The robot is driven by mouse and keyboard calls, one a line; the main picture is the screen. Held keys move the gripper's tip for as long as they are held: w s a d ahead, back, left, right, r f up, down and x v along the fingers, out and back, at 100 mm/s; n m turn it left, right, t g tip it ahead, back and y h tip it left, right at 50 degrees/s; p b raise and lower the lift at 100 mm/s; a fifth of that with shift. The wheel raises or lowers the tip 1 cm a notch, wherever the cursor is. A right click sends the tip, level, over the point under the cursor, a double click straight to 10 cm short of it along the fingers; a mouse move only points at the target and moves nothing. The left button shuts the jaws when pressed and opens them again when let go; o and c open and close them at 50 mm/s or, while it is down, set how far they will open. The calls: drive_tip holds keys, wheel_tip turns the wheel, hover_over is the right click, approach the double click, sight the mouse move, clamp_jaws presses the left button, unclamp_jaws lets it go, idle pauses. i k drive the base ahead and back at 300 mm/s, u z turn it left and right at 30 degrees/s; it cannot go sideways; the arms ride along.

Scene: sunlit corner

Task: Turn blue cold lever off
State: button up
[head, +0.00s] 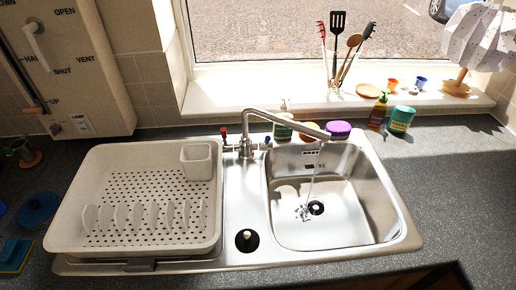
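The tap (246,140) stands behind the sink, and its long spout reaches over the basin (330,205). A thin stream of water (310,180) runs from the spout down to the drain. The blue cold lever (267,142) is a small blue part at the right side of the tap. It is too small to tell its angle. The red lever (223,134) is at the left side of the tap. My gripper is not in view.
A white dish rack (140,165) with a cup holder fills the left drainer. Bottles and a purple tub (338,129) stand close behind the spout. The right counter (455,180) is clear.

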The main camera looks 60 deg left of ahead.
sight(266, 141)
drive_tip(key=z, duration=0.05)
drive_tip(key=k, duration=0.15)
drive_tip(key=u, duration=2.35)
